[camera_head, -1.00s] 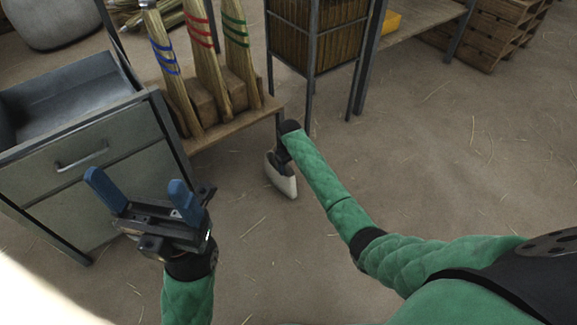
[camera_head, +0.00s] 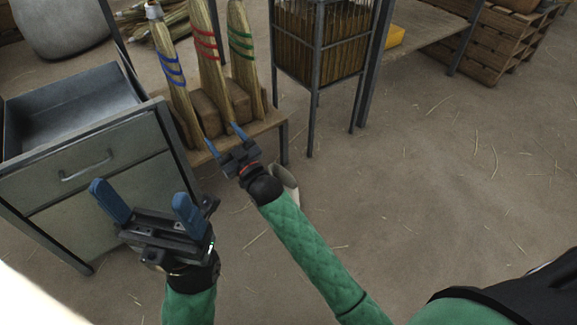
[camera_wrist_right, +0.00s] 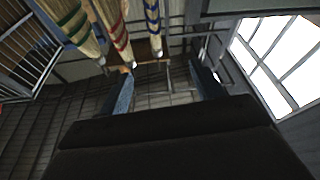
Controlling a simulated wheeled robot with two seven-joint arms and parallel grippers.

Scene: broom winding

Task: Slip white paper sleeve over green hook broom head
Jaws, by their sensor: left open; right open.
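Three straw brooms stand on a wooden bench, banded in blue, red and green. The green-banded broom (camera_head: 241,45) is the rightmost in the head view and the leftmost in the right wrist view (camera_wrist_right: 72,20). My right gripper (camera_head: 225,140) is open and empty in front of the bench, below the brooms; its fingers also show in the right wrist view (camera_wrist_right: 161,72). My left gripper (camera_head: 142,195) is open and empty in front of the drawer cabinet. A cream-white object (camera_head: 287,182) is half hidden behind my right wrist; I cannot tell if it is the paper sleeve.
A grey drawer cabinet (camera_head: 95,165) with an open tray top stands left of the bench (camera_head: 262,133). A wire-sided bin (camera_head: 318,48) of straw stands right of the bench. Wooden pallets (camera_head: 500,45) are at the back right. The floor on the right is clear.

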